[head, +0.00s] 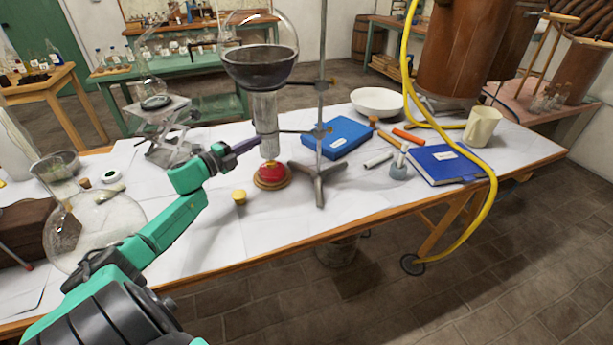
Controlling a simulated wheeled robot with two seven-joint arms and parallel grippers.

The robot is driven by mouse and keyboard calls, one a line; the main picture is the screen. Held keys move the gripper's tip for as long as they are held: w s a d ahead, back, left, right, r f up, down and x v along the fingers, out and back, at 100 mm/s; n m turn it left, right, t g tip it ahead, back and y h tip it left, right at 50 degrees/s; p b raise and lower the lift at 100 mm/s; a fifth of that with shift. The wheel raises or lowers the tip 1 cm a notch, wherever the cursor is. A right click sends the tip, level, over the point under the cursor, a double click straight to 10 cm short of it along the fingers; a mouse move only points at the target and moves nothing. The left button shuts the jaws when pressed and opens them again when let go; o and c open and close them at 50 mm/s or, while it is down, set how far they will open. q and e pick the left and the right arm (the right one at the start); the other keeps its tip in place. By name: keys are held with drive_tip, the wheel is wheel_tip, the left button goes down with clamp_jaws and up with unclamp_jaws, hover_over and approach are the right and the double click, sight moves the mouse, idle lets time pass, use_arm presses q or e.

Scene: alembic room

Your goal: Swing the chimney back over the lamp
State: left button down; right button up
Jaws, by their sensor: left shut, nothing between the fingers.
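The lamp (272,177), red with a brass rim, stands on the white-covered table. The clear glass chimney (265,112) stands upright above the lamp, beneath a dark bowl (260,70). It appears in line with the lamp; its lower end looks close to the burner, but I cannot tell whether it is seated. My left gripper (254,143) is shut and empty, with its tips beside the lower left of the chimney. I cannot tell whether they touch it. My right gripper is out of view.
A metal stand (319,175) with clamps rises just right of the lamp. A small yellow cap (239,198) lies in front. A round flask (95,235) is near my left arm. Blue books (447,165) and a yellow hose (478,210) are at right. The front middle table is clear.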

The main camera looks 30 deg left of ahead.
use_arm(q)
drive_tip(key=shift+a+r, duration=0.1)
drive_tip(key=shift+r, duration=0.25)
drive_tip(key=s+a+p, duration=0.1)
drive_tip(key=s+p, duration=0.8)
drive_tip(key=s, duration=0.3)
drive_tip(key=shift+a+f, duration=0.35)
